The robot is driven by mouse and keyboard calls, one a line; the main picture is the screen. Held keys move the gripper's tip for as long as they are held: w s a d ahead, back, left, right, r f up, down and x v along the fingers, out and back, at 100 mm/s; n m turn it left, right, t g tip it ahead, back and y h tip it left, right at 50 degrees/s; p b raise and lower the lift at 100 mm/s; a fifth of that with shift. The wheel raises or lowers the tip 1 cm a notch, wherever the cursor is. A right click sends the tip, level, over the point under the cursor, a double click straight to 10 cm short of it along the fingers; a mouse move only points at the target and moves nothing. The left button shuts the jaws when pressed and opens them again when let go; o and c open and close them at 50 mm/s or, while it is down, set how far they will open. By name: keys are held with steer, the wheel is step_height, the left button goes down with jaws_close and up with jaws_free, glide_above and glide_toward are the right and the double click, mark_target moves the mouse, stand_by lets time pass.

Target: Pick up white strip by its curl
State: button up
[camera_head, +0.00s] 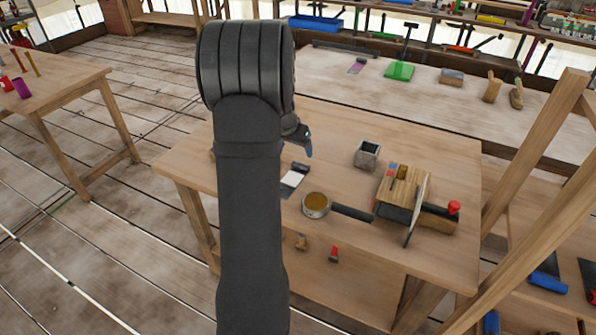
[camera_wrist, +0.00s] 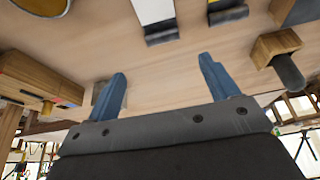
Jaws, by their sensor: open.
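The white strip (camera_head: 292,179) lies on the wooden workbench (camera_head: 330,130), beside my arm in the head view. In the wrist view the white strip (camera_wrist: 152,10) shows at the top edge, partly cut off, with a dark rolled curl (camera_wrist: 162,38) at its near end. My gripper (camera_wrist: 163,68) is open and empty, its two blue fingers spread, with the curl ahead of the gap between the fingertips and apart from them. In the head view only part of my gripper (camera_head: 305,143) shows behind my arm.
A wooden block with a dark handle (camera_wrist: 276,46) is further right. An ochre-filled pot (camera_head: 316,205), square grey container (camera_head: 368,154) and wooden box (camera_head: 405,186) stand on the bench.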

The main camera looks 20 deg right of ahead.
glide_above(300, 164)
steer(key=s+a, duration=0.2)
steer(key=f, duration=0.5)
steer(key=shift+d+f, duration=0.25)
steer(key=shift+f, duration=0.05)
steer(key=shift+x, duration=2.65)
steer(key=shift+w+a, duration=0.1)
steer(key=c, duration=1.2)
steer(key=shift+r, duration=0.15)
